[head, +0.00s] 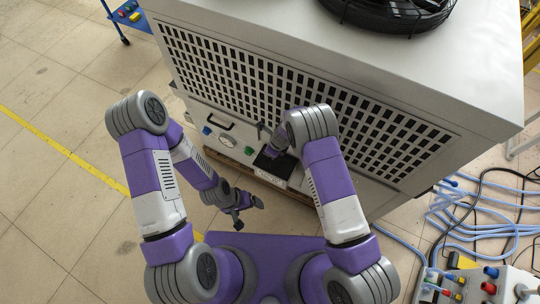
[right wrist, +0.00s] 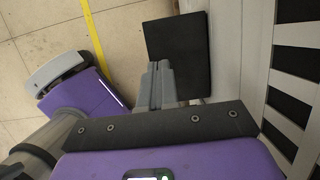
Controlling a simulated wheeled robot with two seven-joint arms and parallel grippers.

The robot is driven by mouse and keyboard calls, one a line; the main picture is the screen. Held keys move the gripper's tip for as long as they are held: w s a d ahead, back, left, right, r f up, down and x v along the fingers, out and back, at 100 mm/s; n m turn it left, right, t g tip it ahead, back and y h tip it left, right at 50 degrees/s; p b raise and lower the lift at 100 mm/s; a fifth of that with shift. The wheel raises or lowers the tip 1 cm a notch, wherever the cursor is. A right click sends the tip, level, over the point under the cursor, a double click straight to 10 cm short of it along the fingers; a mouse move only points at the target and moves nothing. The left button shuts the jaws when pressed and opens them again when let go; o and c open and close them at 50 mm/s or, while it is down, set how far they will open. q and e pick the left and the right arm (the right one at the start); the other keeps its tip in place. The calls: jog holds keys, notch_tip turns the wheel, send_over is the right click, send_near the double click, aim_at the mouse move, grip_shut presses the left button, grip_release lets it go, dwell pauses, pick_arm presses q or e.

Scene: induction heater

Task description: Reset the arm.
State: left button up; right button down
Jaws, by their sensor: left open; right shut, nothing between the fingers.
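My left gripper (head: 248,206) is in the head view, low in front of the machine and apart from it. Its fingers are spread and empty. My right arm reaches to the machine's front in the head view, and its fingertips are hard to make out there. In the right wrist view the right gripper (right wrist: 158,70) has its two grey fingers together with nothing between them. They are in front of a black panel (right wrist: 180,50), which also shows in the head view (head: 277,164). I cannot tell whether they touch it.
The large white induction heater (head: 330,50) with a dark grille fills the space ahead. A gauge (head: 227,141) and a handle sit on its front. Blue hoses (head: 455,215) and a control box (head: 475,285) lie at right.

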notch_tip(320, 180, up, 6)
jog(key=shift+w+a+f+p, duration=0.1)
jog(key=shift+p, duration=0.45)
jog(key=s+d+f+n+g+h, duration=0.1)
jog(key=s+d+f+n, duration=0.4)
jog(key=s+d+n, duration=0.5)
jog(key=s+d+r+n+y, duration=0.1)
jog(key=s+r+n, duration=0.1)
jog(key=s+n, duration=0.3)
jog(key=s+d+r+n+y, duration=0.1)
jog(key=s+n, duration=0.4)
jog(key=s, duration=0.4)
jog(key=shift+d+r, duration=0.35)
jog(key=shift+d, duration=0.05)
jog(key=shift+s, duration=0.1)
